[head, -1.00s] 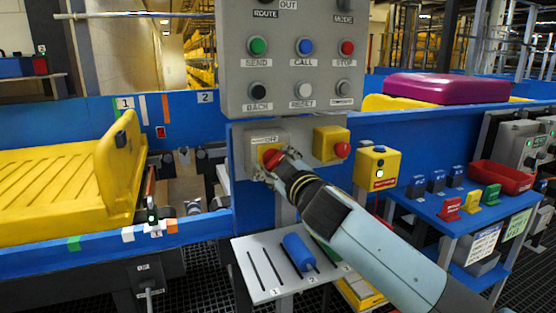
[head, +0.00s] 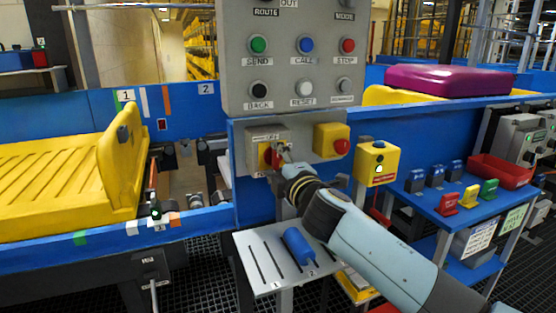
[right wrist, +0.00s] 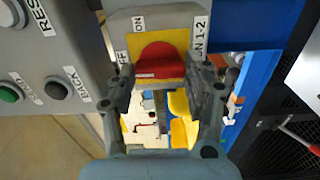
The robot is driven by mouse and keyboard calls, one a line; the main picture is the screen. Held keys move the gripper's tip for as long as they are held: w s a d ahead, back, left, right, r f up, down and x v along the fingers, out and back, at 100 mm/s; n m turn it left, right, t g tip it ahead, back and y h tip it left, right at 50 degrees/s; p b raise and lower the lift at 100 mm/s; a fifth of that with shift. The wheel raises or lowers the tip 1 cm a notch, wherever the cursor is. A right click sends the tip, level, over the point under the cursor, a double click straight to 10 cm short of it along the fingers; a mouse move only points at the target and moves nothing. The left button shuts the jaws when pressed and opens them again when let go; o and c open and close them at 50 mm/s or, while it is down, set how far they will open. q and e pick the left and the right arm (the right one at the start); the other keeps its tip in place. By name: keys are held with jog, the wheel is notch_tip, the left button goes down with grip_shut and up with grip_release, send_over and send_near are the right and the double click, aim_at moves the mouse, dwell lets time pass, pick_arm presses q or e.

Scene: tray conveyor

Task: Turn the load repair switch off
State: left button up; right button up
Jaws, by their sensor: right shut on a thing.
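A red switch handle (head: 265,157) sits on a yellow plate on a grey box (head: 254,142) below the button panel. In the right wrist view the red handle (right wrist: 160,60) lies between my two fingers, beside labels reading OFF, ON and a partly cut one ending in "N 1-2". My right gripper (head: 284,154) reaches the box from the lower right and is shut on the handle; it also shows in the right wrist view (right wrist: 162,80). The gripper hides part of the handle and box in the head view. My left gripper is not in view.
A red button on a yellow box (head: 331,140) is close to the right of the gripper. The grey button panel (head: 291,75) hangs just above. A slotted shelf with a blue cylinder (head: 298,245) is below. A yellow tray (head: 60,180) stands left.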

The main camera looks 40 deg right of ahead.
jog(key=shift+f+n, duration=0.1)
jog(key=shift+n, duration=0.2)
dwell(0.4)
jog(key=o, duration=1.2)
jog(key=v, duration=1.2)
jog(key=shift+a, duration=0.1)
